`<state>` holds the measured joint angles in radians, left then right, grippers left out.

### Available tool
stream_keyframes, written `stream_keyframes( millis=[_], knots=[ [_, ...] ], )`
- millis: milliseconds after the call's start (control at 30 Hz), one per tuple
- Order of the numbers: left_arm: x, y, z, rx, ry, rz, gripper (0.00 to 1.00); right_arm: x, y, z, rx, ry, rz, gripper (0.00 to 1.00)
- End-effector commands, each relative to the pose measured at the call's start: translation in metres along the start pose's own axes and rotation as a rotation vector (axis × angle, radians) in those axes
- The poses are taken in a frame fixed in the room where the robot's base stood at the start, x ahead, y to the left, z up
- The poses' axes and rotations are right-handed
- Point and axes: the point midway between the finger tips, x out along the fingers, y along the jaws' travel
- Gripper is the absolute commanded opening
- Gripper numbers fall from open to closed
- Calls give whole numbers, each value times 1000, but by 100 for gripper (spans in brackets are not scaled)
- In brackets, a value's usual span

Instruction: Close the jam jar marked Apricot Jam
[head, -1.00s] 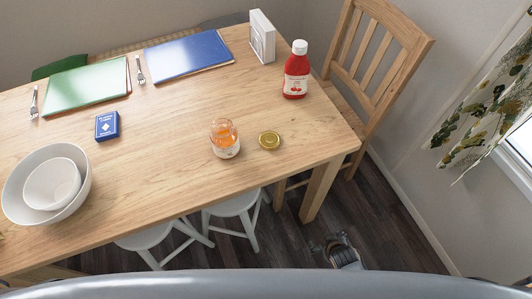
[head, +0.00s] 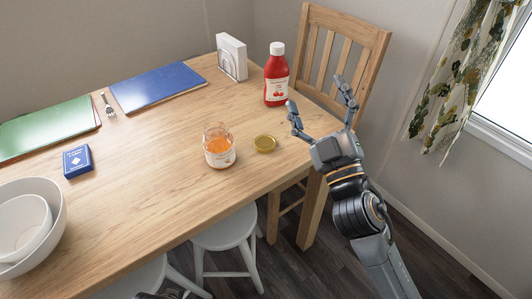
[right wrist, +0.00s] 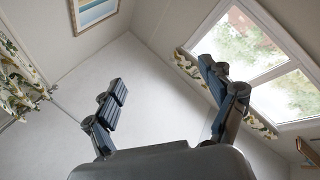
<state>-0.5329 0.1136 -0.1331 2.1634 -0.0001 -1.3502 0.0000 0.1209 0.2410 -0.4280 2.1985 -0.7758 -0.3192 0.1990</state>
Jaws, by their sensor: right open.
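An open glass jar (head: 219,147) with orange contents and a pale label stands upright on the wooden table (head: 160,190) in the head view. The label's writing is too small to read. A gold lid (head: 265,143) lies on the table just right of the jar, apart from it. My right gripper (head: 320,101) is raised at the table's right end, to the right of the lid, with its fingers spread and nothing between them. In the right wrist view the open gripper (right wrist: 163,95) faces the wall and window.
A red ketchup bottle (head: 277,76) and a white napkin holder (head: 232,57) stand behind the jar. A blue card box (head: 77,161), folders and white bowls (head: 50,205) are on the left. A wooden chair (head: 345,50) stands at the table's far right end.

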Motion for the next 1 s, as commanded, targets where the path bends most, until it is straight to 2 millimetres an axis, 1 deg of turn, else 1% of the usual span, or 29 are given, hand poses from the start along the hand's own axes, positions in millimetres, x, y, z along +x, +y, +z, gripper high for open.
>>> stream_keyframes(
  millis=[33, 67, 100, 167, 200, 267, 300, 333, 400, 467, 500, 567, 600, 667, 733, 767, 800, 867, 900, 967, 1000],
  knots=[
    [5, 1, 1, 0, -2, 1, 30, 11, 1, -31, -60, 125, -3, 84],
    [9, 1, 2, 0, -3, 1, 30, 15, -1, -48, -94, 196, -8, 84],
    [13, 1, 3, 1, -5, 2, 30, 19, -4, -70, -140, 289, -19, 84],
    [19, 1, 4, 1, -7, 2, 30, 21, -13, -101, -215, 426, -41, 84],
    [23, 2, 6, 2, -9, 2, 30, 21, -20, -120, -266, 515, -61, 84],
    [30, 2, 7, 2, -12, 3, 30, 18, -32, -144, -348, 643, -97, 84],
    [34, 2, 9, 2, -14, 3, 30, 14, -43, -158, -405, 726, -127, 84],
    [37, 2, 10, 2, -15, 3, 30, 11, -50, -167, -448, 786, -150, 84],
    [44, 2, 12, 3, -18, 4, 30, 2, -71, -182, -556, 919, -216, 84],
    [50, 3, 14, 3, -20, 4, 30, -6, -89, -190, -652, 1023, -280, 84],
    [54, 3, 16, 4, -22, 5, 30, -12, -101, -191, -720, 1086, -328, 84],
    [60, 3, 18, 4, -24, 5, 30, -20, -118, -188, -824, 1173, -407, 84],
    [64, 3, 19, 4, -26, 5, 30, -24, -128, -183, -895, 1224, -465, 84],
    [70, 4, 22, 5, -28, 6, 30, -29, -142, -171, -1005, 1289, -558, 84],
    [77, 4, 25, 5, -31, 6, 30, -32, -153, -151, -1139, 1345, -677, 84],
    [80, 4, 26, 5, -32, 6, 30, -32, -156, -141, -1197, 1360, -731, 84],
    [84, 4, 28, 6, -34, 6, 30, -32, -159, -126, -1274, 1375, -807, 84],
    [90, 5, 31, 6, -37, 7, 30, -30, -158, -102, -1391, 1383, -923, 84],
    [93, 5, 32, 6, -38, 7, 30, -27, -156, -86, -1465, 1376, -1003, 84],
    [98, 5, 35, 7, -41, 7, 30, -21, -147, -62, -1572, 1351, -1118, 84],
    [101, 5, 36, 7, -41, 8, 30, -17, -139, -47, -1635, 1325, -1192, 84]
  ],
)
